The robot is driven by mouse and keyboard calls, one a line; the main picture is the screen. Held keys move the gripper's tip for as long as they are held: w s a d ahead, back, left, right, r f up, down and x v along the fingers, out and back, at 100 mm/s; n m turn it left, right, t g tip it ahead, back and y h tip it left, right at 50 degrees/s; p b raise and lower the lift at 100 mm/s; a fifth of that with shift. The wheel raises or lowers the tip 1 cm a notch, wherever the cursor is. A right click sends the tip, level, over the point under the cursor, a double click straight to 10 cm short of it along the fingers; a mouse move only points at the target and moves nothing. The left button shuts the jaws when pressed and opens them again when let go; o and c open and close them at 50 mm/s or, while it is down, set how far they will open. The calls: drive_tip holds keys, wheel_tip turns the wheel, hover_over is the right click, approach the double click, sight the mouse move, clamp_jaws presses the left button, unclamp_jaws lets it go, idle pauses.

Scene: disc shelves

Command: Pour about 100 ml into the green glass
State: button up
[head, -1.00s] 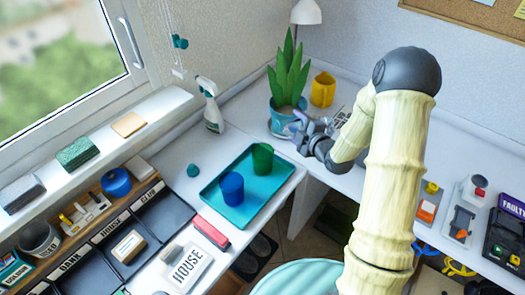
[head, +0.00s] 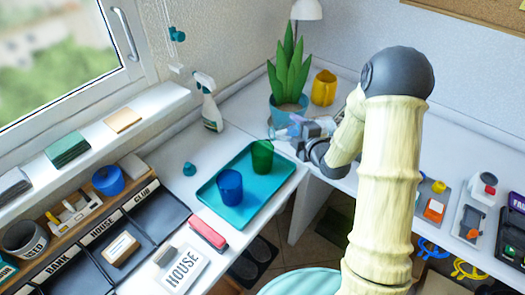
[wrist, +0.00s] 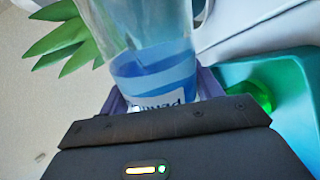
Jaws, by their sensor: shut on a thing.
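The green glass (head: 262,155) stands upright on the teal tray (head: 208,202), behind and right of a blue glass (head: 230,187). In the wrist view part of the green glass (wrist: 258,92) shows at the right, beyond a finger. I cannot tell how far the bottle is tilted.
A spray bottle (head: 208,100) stands behind the tray. A red stapler-like object (head: 208,234) lies at the tray's front.

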drive_tip(key=shift+w+b, duration=0.1)
drive_tip(key=shift+b, duration=0.2)
drive_tip(key=shift+w+d, duration=0.1)
drive_tip(key=shift+d, duration=0.35)
drive_tip(key=shift+n, duration=0.3)
drive_tip(key=shift+d+h+b, duration=0.1)
drive_tip(key=shift+h+b, duration=0.2)
drive_tip(key=shift+b, duration=0.1)
idle(1.0)
drive_tip(key=shift+d+r+p, duration=0.1)
drive_tip(key=shift+r+p, duration=0.25)
drive_tip(key=shift+p, duration=0.75)
drive_tip(key=r+m+p, duration=0.1)
drive_tip(key=p, duration=0.1)
drive_tip(key=r+y+p, duration=0.1)
drive_tip(key=r+p, duration=0.1)
drive_tip(key=p, duration=0.1)
drive_tip(key=shift+w+d+m, duration=0.15)
drive_tip(key=shift+d+m, duration=0.2)
drive_tip(key=shift+m, duration=0.05)
drive_tip(key=shift+f, duration=0.35)
